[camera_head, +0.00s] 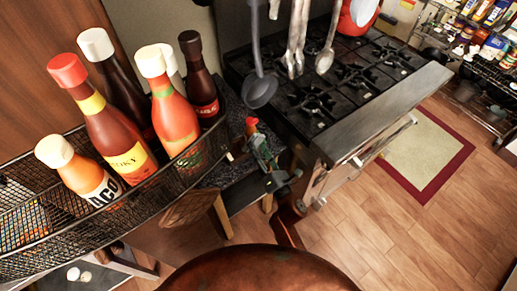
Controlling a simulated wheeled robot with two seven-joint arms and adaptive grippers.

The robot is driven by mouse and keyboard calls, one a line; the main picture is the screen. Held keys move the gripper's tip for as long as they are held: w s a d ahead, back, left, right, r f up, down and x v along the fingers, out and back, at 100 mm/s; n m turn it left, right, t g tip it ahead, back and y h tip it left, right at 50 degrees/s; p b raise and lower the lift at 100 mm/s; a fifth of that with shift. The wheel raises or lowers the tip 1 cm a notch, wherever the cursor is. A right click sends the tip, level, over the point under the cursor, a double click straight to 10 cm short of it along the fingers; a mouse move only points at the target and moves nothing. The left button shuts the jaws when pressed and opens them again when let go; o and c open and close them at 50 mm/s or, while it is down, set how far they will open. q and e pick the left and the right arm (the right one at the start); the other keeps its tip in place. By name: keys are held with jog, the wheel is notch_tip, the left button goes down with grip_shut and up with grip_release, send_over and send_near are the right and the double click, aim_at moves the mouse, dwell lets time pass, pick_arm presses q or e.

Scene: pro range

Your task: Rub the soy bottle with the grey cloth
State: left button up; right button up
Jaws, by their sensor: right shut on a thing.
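My right gripper (268,170) is low beside the dark counter, left of the stove. It is shut on a small red and grey-green thing (260,147); I cannot tell whether this is the grey cloth. A dark bottle with a black cap (202,85) and a dark bottle with a white cap (122,85) stand in the wire rack at upper left. I cannot read which of them is the soy bottle. My right gripper is apart from both, to their lower right. My left gripper is not in view.
The wire rack (75,228) also holds several red and orange sauce bottles (118,135). Ladles and utensils (259,90) hang before the black stove (345,85). Its oven handle (352,160) juts out. A red-edged mat (425,155) lies on the open wooden floor (400,235).

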jog(key=shift+b+x, duration=0.35)
jog(key=shift+x, duration=0.7)
jog(key=shift+f, duration=0.1)
jog(key=shift+w+d, duration=0.45)
jog(key=shift+d, duration=0.3)
jog(key=shift+w+d, duration=0.4)
jog(key=shift+d, duration=0.35)
jog(key=shift+w+d, duration=0.15)
jog(key=shift+w, duration=0.05)
jog(key=shift+s+a+b, duration=0.1)
jog(key=shift+s+a, duration=0.25)
jog(key=shift+a, duration=0.25)
jog(key=shift+s+a+b, duration=0.1)
jog(key=shift+s+a, duration=0.25)
jog(key=shift+a, duration=0.3)
jog(key=shift+s+a+b, duration=0.1)
jog(key=shift+s+a, duration=0.25)
jog(key=shift+a, duration=0.25)
jog(key=shift+w+d, duration=0.55)
jog(key=shift+d, duration=0.3)
jog(key=shift+w+d, duration=0.55)
jog(key=shift+d, duration=0.35)
jog(key=shift+s+a, duration=0.55)
jog(key=shift+a, duration=0.3)
jog(key=shift+s+a, duration=0.55)
jog(key=shift+a, duration=0.3)
